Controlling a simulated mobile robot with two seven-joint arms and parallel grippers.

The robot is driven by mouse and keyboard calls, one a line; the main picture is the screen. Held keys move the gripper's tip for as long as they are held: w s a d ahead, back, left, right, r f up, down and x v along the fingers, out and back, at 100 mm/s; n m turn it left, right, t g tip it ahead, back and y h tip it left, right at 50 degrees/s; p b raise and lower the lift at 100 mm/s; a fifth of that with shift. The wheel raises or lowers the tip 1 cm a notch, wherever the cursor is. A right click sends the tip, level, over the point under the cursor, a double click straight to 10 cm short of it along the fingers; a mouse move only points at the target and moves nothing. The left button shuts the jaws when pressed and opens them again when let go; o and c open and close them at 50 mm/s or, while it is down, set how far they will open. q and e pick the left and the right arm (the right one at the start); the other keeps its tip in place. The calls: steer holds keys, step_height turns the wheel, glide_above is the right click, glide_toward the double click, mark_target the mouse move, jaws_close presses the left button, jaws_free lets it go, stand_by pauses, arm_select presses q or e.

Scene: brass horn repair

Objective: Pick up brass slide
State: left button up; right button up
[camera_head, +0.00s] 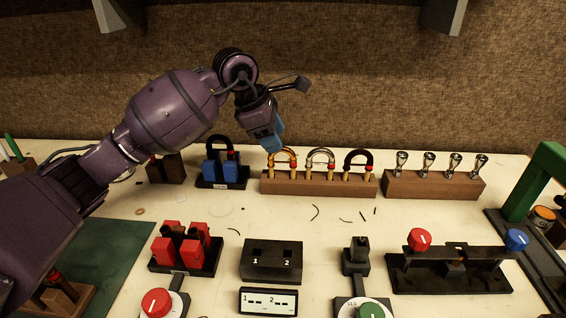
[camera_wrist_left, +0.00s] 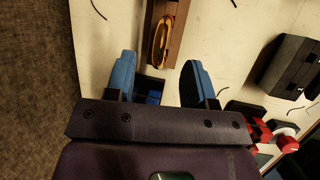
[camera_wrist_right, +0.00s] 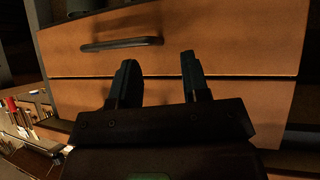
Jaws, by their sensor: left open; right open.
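The brass slide (camera_head: 283,152) is a gold U-shaped tube standing upright at the left end of a wooden rack (camera_head: 318,188). Beside it on the rack stand a silver U-slide (camera_head: 320,152) and a black one (camera_head: 358,156). My left gripper (camera_head: 268,143) is in the air by the brass slide, partly overlapping it in the head view. In the left wrist view the open blue fingers (camera_wrist_left: 158,75) are empty, and the brass slide (camera_wrist_left: 161,42) lies beyond their tips. My right gripper (camera_wrist_right: 160,72) is open and empty in front of wooden drawers; it is out of the head view.
A blue-block fixture with a black loop (camera_head: 221,168) stands left of the rack. A wooden block with several mouthpieces (camera_head: 432,186) is to the right. Red blocks (camera_head: 186,245), a black two-slot box (camera_head: 271,261) and a knobbed fixture (camera_head: 450,272) stand in front.

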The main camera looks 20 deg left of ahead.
arm_select(q)
steer(key=b+x, duration=0.1)
steer(key=x, duration=0.4)
steer(key=shift+a+f, duration=0.1)
steer(key=shift+f, duration=0.05)
steer(key=shift+s, duration=0.1)
jaws_close()
